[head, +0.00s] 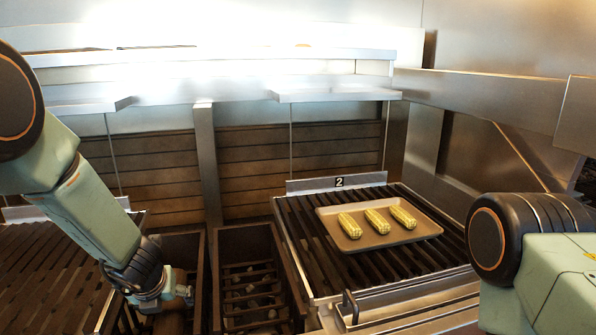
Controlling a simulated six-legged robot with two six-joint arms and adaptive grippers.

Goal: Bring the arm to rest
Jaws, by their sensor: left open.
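My left arm comes in from the left, and its gripper (176,292) hangs low over the bins left of the numbered grill. The gripper is open and I see nothing held in it. Its fingers are small in the picture and partly hidden by the wrist. My right arm shows only as a green and black link at the right edge; its gripper is out of the picture.
A tan tray (400,239) with three corn cobs (376,221) lies on the right grill (310,250), marked 2. Another grill (50,275) is at left. Dark bins (250,240) stand between them. A steel shelf (330,95) runs above.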

